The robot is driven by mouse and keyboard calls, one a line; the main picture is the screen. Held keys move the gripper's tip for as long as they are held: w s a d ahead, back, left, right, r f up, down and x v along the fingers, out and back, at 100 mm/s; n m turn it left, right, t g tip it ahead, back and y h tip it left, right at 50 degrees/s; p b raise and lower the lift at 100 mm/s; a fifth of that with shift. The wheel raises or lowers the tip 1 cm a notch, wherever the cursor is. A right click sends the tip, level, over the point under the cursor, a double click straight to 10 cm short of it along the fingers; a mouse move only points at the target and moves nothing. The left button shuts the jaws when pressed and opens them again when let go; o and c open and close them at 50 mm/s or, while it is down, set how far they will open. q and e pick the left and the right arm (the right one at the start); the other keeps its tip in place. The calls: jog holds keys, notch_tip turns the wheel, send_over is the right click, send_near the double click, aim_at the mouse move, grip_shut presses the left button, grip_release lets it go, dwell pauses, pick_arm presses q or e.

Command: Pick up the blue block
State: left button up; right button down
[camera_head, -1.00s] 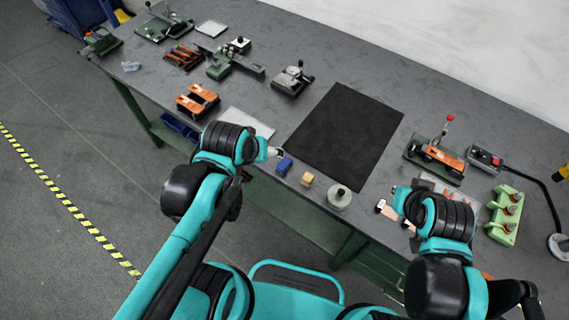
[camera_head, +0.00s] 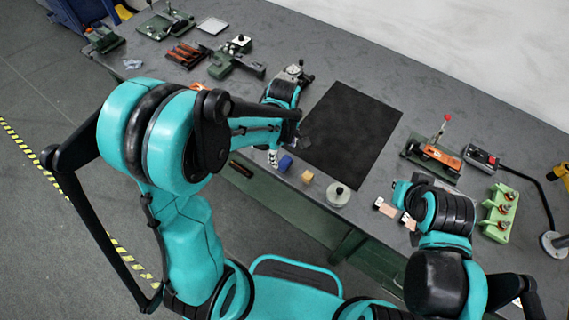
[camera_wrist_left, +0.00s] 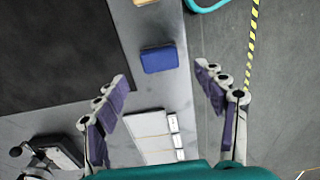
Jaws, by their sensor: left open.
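The blue block (camera_head: 286,163) lies on the grey table near its front edge. It also shows in the left wrist view (camera_wrist_left: 159,58), just beyond the line of the fingertips and between their sides. My left gripper (camera_head: 287,151) hangs over the table by the block, partly hidden by its own arm. In the left wrist view (camera_wrist_left: 162,74) its two fingers are spread wide, with nothing between the tips.
A tan block (camera_head: 307,177) and a round grey piece with a knob (camera_head: 338,195) stand right of the blue block. A black mat (camera_head: 350,133) lies behind. A green stand (camera_head: 499,214) is farther right.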

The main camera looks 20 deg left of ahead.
aim_at(286, 162)
pick_arm(q)
jog(key=f, duration=0.1)
jog(key=f+b, duration=0.1)
jog(key=f, duration=0.2)
jog(key=shift+s+d+f+b, duration=0.1)
jog(key=shift+s+d+b, duration=0.1)
jog(key=shift+d+b, duration=0.15)
jog(key=shift+f, duration=0.5)
jog(key=c, duration=1.4)
jog(key=shift+o, duration=0.2)
jog(key=shift+r, duration=0.1)
notch_tip(286, 162, up, 5)
jog(key=shift+f+p, duration=0.2)
jog(key=shift+p, duration=0.8)
jog(key=s+d+r+p, duration=0.2)
jog(key=d+r, duration=0.4)
jog(key=d, duration=0.5)
jog(key=shift+s+d+r, duration=0.15)
jog(key=shift+s, duration=0.4)
